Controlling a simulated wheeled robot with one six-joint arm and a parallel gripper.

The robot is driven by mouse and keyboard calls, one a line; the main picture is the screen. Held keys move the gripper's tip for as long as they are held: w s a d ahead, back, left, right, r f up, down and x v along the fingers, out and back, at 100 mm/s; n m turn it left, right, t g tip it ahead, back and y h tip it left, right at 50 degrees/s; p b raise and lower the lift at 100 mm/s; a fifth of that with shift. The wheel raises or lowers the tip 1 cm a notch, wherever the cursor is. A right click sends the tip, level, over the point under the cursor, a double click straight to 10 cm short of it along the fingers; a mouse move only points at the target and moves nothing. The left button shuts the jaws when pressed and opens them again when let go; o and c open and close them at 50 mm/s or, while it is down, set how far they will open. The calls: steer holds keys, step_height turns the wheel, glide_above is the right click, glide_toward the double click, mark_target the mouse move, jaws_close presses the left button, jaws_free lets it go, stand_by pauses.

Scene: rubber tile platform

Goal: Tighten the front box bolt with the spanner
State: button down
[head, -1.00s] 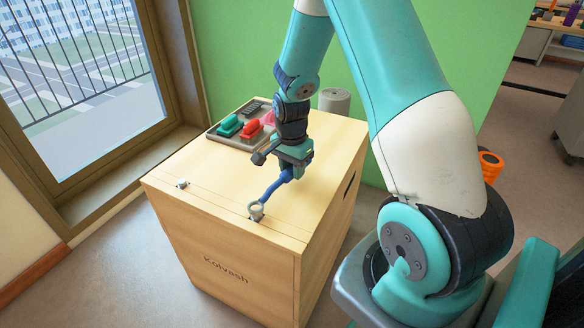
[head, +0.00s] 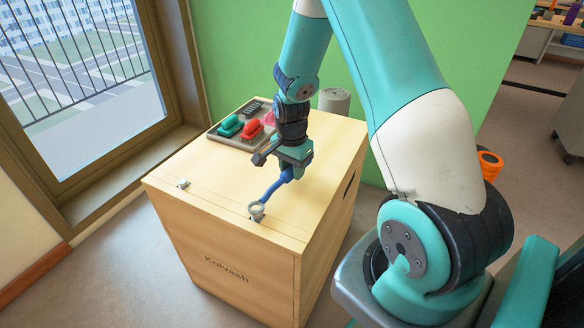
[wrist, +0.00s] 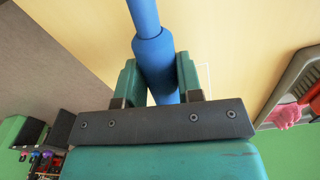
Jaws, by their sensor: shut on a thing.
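My gripper (head: 291,171) is shut on the blue handle, which also shows between the fingers in the wrist view (wrist: 153,60). The handle slants down to the left, and the ring head is at the front right of the wooden box (head: 218,237). Any bolt under the head is hidden, so I cannot tell whether the ring sits around one. A small grey bolt-like fitting (head: 183,183) shows at the box top's left front. The wrist view does not show the ring head.
A grey tray (head: 213,134) with a green item (head: 229,126), a red item (head: 251,129) and a pink item lies at the back of the box top. A pale roll (head: 334,101) stands behind the box.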

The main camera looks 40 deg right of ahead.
mark_target(313, 205)
steer(key=shift+f+b, duration=0.65)
steer(key=shift+f, duration=0.4)
steer(key=shift+r, duration=0.1)
steer(key=shift+s+d+m, duration=0.1)
steer(key=shift+s+m, duration=1.1)
steer(key=shift+s, duration=0.3)
steer(key=shift+s+m, duration=0.5)
steer(key=shift+s, duration=0.1)
steer(key=shift+s+a+m, duration=0.25)
steer(key=shift+s+m, duration=0.45)
steer(key=shift+s, duration=0.2)
steer(key=shift+s+a+m, duration=0.25)
steer(key=shift+s+m, duration=0.35)
steer(key=shift+s, duration=0.1)
steer(key=shift+s+a+m, duration=0.25)
steer(key=shift+s+m, duration=0.35)
steer(key=shift+s, duration=0.1)
